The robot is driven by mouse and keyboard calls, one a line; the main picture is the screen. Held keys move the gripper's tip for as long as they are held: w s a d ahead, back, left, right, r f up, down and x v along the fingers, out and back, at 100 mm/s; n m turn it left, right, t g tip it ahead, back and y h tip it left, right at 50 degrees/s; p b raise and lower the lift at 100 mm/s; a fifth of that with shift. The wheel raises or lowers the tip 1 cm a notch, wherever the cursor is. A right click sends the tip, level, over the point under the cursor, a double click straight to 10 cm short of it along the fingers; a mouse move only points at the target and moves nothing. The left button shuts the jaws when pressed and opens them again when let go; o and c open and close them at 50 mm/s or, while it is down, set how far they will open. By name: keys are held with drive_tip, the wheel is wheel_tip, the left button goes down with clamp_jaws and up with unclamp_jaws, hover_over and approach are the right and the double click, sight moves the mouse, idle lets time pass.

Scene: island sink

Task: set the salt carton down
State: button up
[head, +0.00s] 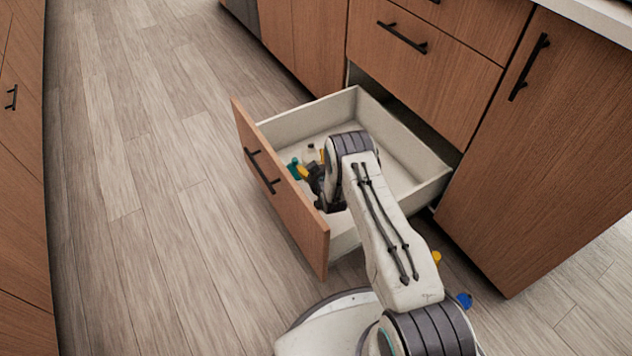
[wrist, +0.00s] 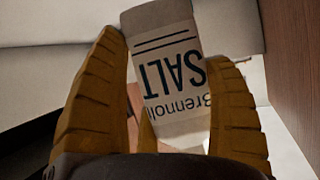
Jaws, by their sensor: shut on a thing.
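The salt carton (wrist: 170,75) is pale with dark print reading SALT, upside down in the wrist view. It sits between the two yellow ridged fingers of my gripper (wrist: 170,100), which is shut on it. In the head view my gripper (head: 311,167) reaches down into the open drawer (head: 405,115), near its wooden front. A small pale shape (head: 310,154) between the fingers there looks like the carton, mostly hidden. I cannot tell whether the carton touches the drawer floor.
A small teal thing (head: 293,169) shows beside my gripper, near the drawer front (head: 285,195); what it is, I cannot tell. The drawer's right part looks empty. Closed cabinets (head: 430,50) stand behind, and wooden floor (head: 150,200) lies clear to the left.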

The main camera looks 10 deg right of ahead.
drive_tip(key=shift+f+b, duration=0.4)
drive_tip(key=shift+f, duration=0.1)
drive_tip(key=shift+f, duration=0.1)
drive_tip(key=shift+f+b, duration=0.9)
drive_tip(key=shift+b, duration=0.35)
drive_tip(key=shift+f+b, duration=0.4)
drive_tip(key=shift+f, duration=0.6)
drive_tip(key=shift+f, duration=0.1)
drive_tip(key=shift+f, duration=0.35)
drive_tip(key=shift+f, duration=0.15)
drive_tip(key=o, duration=1.2)
